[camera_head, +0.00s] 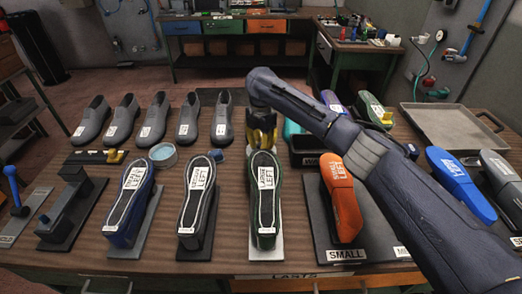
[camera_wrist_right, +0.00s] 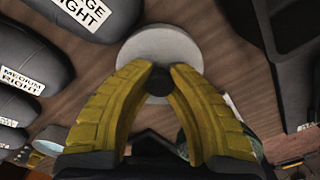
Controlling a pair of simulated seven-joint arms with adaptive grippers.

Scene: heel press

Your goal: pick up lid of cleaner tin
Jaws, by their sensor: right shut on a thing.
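My right gripper (camera_head: 262,140) points down behind the green-edged last in the head view. In the right wrist view its yellow fingers (camera_wrist_right: 159,84) are shut on the dark knob (camera_wrist_right: 159,80) of a pale grey round lid (camera_wrist_right: 160,45). My left gripper is not in view.
Several grey shoes (camera_head: 153,120) stand in a row behind. Upturned lasts stand in front, including a blue one (camera_head: 132,205) and an orange one (camera_head: 341,195). A grey tray (camera_head: 455,130) lies at the right. Bare table shows between the shoes and lasts.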

